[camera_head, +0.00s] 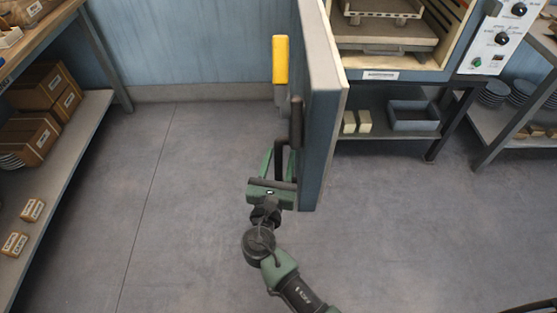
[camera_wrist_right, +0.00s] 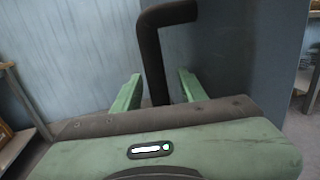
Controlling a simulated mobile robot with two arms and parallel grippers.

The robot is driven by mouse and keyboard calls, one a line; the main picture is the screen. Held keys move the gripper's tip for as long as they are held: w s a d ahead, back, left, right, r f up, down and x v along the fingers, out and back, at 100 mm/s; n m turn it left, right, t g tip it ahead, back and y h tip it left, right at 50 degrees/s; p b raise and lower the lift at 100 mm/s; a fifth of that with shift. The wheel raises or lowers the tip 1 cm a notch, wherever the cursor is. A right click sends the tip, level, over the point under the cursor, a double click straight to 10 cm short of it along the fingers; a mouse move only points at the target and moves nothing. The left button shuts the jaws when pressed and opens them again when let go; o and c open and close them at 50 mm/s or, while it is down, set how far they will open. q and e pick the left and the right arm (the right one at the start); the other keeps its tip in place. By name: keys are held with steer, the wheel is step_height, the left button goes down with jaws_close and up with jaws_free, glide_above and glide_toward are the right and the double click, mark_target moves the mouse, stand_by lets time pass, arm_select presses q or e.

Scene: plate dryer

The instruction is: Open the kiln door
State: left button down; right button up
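The kiln door (camera_head: 322,100) stands swung wide open, seen nearly edge-on in the head view. The kiln (camera_head: 440,68) is open behind it, with its shelves showing. A dark bent door handle (camera_head: 279,148) sticks out from the door's outer face; it also shows in the right wrist view (camera_wrist_right: 152,60). My right gripper (camera_head: 279,163) is at the handle. In the wrist view its green fingers (camera_wrist_right: 160,88) stand apart on either side of the bar, with gaps visible. My left gripper is not in view.
The kiln stand holds a grey bin (camera_head: 413,116) and two pale blocks (camera_head: 357,122). A shelf unit (camera_head: 75,130) with brown boxes (camera_head: 40,88) is at the left. Another shelf with plates (camera_head: 493,94) is at the right. The floor left of the door is clear.

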steer(key=shift+f, duration=0.15)
steer(key=shift+s, duration=0.1)
steer(key=shift+s+a, duration=0.1)
steer(key=shift+s, duration=0.1)
steer(key=v, duration=0.7)
steer(key=shift+b, duration=0.4)
steer(key=shift+s, duration=0.15)
